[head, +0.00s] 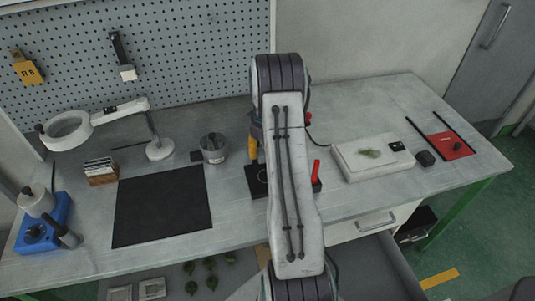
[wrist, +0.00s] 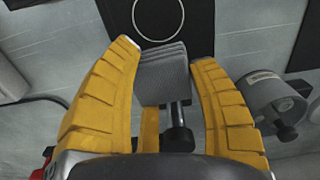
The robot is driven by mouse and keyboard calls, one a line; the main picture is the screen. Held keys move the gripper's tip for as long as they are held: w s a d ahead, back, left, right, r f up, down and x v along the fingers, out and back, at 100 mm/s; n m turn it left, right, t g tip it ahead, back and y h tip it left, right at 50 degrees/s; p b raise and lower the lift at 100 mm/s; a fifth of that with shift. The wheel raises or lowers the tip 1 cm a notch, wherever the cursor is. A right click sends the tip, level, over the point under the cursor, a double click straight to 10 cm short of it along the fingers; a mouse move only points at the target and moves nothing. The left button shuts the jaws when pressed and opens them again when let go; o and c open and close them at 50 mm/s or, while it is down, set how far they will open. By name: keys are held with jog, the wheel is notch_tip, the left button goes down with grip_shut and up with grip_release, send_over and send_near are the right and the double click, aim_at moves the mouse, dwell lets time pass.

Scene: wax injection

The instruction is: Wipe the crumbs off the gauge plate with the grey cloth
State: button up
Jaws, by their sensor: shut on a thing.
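My gripper (wrist: 165,60) has its yellow fingers on either side of a layered grey block, which looks like the folded grey cloth (wrist: 163,78), and is shut on it. In the head view my arm hides the cloth and most of the gripper. A black plate with a thin white circle (wrist: 146,14) lies beyond the fingertips in the wrist view; its edge shows beside my arm in the head view (head: 255,182). I cannot tell which is the gauge plate. No crumbs are clearly discernible.
A grey cup (head: 214,154) and a large black mat (head: 160,208) are left of my arm. A magnifier lamp (head: 160,150) stands behind the mat. A red item (head: 316,172) is close to my arm's right side. A red tray (head: 449,147) lies farther right.

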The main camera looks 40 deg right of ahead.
jog(key=shift+r+p, duration=0.85)
jog(key=shift+r, duration=1.05)
